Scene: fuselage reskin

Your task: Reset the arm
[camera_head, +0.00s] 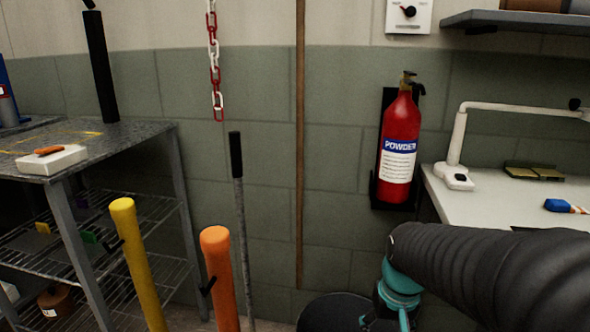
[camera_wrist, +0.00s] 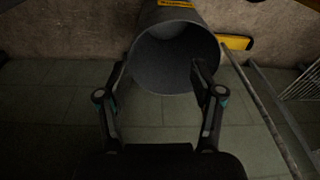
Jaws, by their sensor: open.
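My gripper (camera_wrist: 160,85) is open in the wrist view, its two fingers spread wide. A grey cylindrical bin (camera_wrist: 146,60) with a dark hollow opening and a yellow label lies beyond and between the fingertips in that view. I cannot tell whether the fingers touch it. Nothing is seen held. A dark round bin (camera_head: 335,312) shows partly at the bottom, beside the arm.
A red fire extinguisher (camera_head: 400,140) hangs on the wall. A metal shelf table (camera_head: 120,135) stands left, with yellow (camera_head: 137,262) and orange (camera_head: 220,275) upright poles before it. A white worktop (camera_head: 480,205) with a lamp (camera_head: 458,150) is at right. A chain (camera_head: 214,65) hangs centrally.

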